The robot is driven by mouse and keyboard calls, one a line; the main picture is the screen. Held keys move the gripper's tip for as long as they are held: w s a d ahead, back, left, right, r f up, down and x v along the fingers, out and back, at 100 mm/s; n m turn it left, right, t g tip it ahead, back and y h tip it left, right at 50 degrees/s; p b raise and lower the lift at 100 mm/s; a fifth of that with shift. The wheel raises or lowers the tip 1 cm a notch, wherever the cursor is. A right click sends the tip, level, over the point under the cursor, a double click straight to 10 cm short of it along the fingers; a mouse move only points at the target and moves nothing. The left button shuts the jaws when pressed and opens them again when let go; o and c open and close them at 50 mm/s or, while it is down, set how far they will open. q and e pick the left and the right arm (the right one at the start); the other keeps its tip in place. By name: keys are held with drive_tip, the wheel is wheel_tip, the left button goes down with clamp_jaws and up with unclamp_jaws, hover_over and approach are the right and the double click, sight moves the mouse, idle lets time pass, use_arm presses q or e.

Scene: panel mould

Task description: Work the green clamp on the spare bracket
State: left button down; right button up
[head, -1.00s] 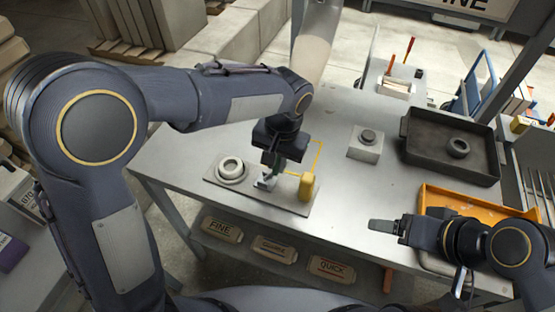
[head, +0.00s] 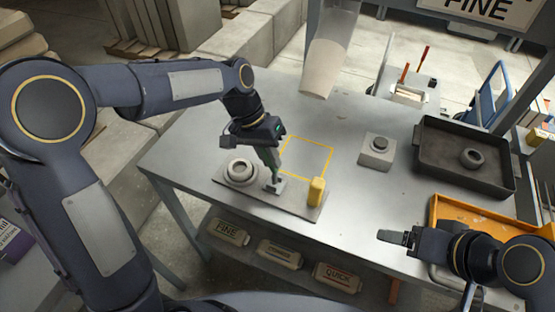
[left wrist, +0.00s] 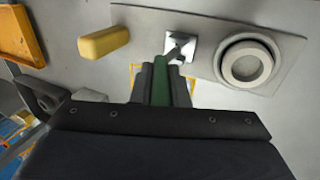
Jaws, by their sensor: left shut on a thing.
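The spare bracket appears to be the flat grey plate (head: 250,197) on the table, with a small metal clamp base (head: 275,186) on it. The clamp's green handle (head: 275,172) rises from that base, leaning slightly left. My left gripper (head: 271,160) is shut on the green handle from above.
A round grey ring (head: 240,171) sits left of the clamp, and a yellow block (head: 316,190) right of it. A yellow outlined square (head: 318,176) lies behind. A grey block with a button (head: 377,152), dark tray (head: 430,165) and orange tray (head: 436,212) stand to the right.

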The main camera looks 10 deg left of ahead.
use_arm(q)
drive_tip(key=shift+w+a+f+g+h, duration=0.15)
drive_tip(key=shift+w+a+g+h, duration=0.15)
drive_tip(key=shift+a+h, duration=0.45)
drive_tip(key=c, duration=1.4)
unclamp_jaws()
drive_tip(key=v, duration=0.7)
drive_tip(key=shift+a+r+b, duration=0.25)
drive_tip(key=shift+r+b, duration=0.1)
drive_tip(key=shift+b, duration=0.1)
